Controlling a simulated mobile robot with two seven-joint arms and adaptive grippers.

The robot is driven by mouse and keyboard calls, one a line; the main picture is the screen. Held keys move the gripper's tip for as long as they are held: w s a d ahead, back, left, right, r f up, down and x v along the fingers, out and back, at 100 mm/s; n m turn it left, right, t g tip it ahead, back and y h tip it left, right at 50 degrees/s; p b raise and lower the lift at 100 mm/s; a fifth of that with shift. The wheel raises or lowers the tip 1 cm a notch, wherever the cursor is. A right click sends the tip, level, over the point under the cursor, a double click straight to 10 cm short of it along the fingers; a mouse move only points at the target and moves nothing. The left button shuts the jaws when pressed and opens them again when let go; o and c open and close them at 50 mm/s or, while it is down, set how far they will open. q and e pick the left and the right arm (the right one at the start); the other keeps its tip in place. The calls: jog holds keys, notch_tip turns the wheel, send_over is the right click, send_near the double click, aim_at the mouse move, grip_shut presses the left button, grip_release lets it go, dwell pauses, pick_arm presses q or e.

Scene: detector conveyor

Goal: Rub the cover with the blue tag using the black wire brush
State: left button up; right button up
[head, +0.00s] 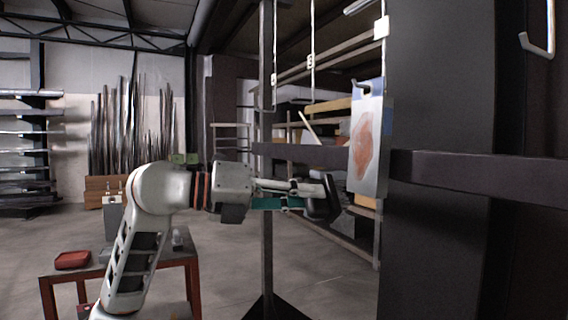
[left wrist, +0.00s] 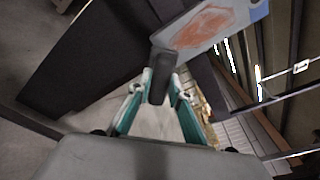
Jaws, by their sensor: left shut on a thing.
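The cover (head: 367,140) is a pale grey hanging plate with an orange-brown rust patch on its face. It also shows in the left wrist view (left wrist: 190,58), where a blue tag (left wrist: 259,12) is at its upper right corner. My left gripper (head: 317,198) is shut on the black wire brush (head: 329,200), just left of the cover's lower part. In the left wrist view the brush (left wrist: 162,72) stands between the fingertips, its far end close to the cover's lower left edge. I cannot tell whether they touch. My right gripper is not in view.
A dark horizontal beam (head: 470,176) runs behind and right of the cover, beside a wide dark panel (head: 440,80). A thin post (head: 267,240) stands behind my left arm.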

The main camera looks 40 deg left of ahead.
pick_arm(q)
jog(key=s+a+r+n+t+y, duration=0.2)
jog(key=a+r, duration=0.1)
jog(key=r, duration=0.4)
jog(key=x, duration=0.4)
jog(key=shift+w+a+p, duration=0.15)
jog(key=shift+w+p, duration=0.25)
jog(key=shift+w, duration=0.65)
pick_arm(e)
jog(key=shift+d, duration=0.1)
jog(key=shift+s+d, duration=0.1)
pick_arm(q)
jog(key=shift+w+d, duration=0.5)
jog(key=shift+w, duration=0.15)
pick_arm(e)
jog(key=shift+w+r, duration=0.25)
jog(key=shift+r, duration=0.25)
pick_arm(q)
jog(key=shift+w+d+f+p, duration=0.1)
jog(key=shift+w+d+p, duration=0.15)
jog(key=shift+w+p, duration=0.3)
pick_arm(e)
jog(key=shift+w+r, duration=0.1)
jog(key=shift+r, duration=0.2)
pick_arm(q)
jog(key=shift+d, duration=0.1)
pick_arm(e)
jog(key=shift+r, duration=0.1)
